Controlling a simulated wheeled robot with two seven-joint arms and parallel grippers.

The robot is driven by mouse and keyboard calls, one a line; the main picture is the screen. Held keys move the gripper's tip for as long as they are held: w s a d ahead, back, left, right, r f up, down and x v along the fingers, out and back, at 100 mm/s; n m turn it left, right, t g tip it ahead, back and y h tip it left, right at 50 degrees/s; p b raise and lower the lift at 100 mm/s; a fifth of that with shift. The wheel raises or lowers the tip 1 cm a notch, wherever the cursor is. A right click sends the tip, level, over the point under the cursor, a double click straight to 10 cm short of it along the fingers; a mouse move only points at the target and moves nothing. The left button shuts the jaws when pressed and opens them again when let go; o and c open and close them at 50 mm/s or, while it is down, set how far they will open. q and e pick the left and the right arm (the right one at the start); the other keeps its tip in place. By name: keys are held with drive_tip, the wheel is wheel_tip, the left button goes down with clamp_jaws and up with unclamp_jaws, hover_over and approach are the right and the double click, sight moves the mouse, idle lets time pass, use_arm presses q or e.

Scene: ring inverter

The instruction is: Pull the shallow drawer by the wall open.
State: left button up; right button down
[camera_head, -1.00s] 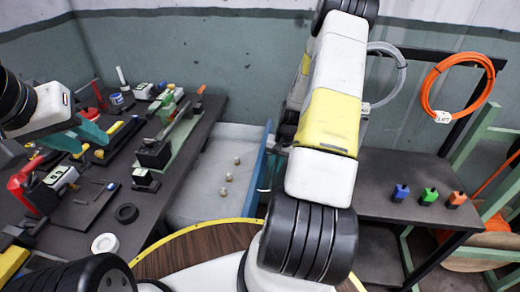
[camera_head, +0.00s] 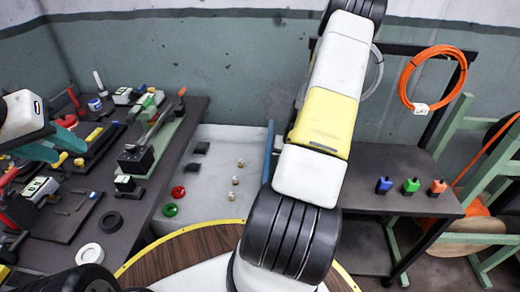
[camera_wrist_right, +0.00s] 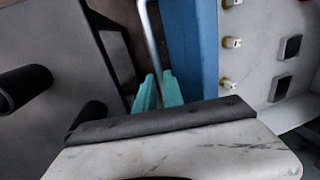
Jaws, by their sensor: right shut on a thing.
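The drawer, a shallow light-grey tray (camera_head: 212,200), sticks out to the right from under the left bench. Its blue front (camera_head: 268,150) stands at the right, partly behind my right arm. Small pale knobs, a red and a green round piece and two dark blocks lie in it. In the right wrist view the blue front (camera_wrist_right: 185,60) has a metal bar handle (camera_wrist_right: 148,35). My right gripper (camera_wrist_right: 158,92), with teal fingers, is shut on this handle; the head view hides it. My left gripper (camera_head: 55,147) looks open and empty over the left bench.
The dark left bench (camera_head: 125,215) carries tools, a black ring and a white ring. A dark table (camera_head: 400,170) at the right holds blue, green and orange pieces (camera_head: 411,186). An orange cable coil (camera_head: 408,80) hangs above it. A round wooden top (camera_head: 180,255) is in front.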

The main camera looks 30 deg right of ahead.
drive_tip(key=c, duration=1.5)
unclamp_jaws()
drive_tip(key=shift+o, duration=0.2)
wheel_tip(320, 180, up, 8)
drive_tip(key=d, duration=0.1)
drive_tip(key=shift+s+d+f, duration=0.15)
drive_tip(key=shift+s, duration=0.2)
drive_tip(key=a+r+n+t+h, duration=0.1)
drive_tip(key=a+r+n, duration=0.1)
drive_tip(key=a+r, duration=0.6)
drive_tip(key=a+r+n+t, duration=0.1)
drive_tip(key=a+r, duration=0.3)
drive_tip(key=r, duration=0.8)
drive_tip(key=s+a+r+n+t+y, duration=0.1)
drive_tip(key=s+a+r+n+t, duration=0.2)
drive_tip(key=s+a+r, duration=0.9)
drive_tip(key=shift+s+a+r+n, duration=0.2)
drive_tip(key=shift+s+a+n, duration=0.3)
drive_tip(key=shift+s+a, duration=0.4)
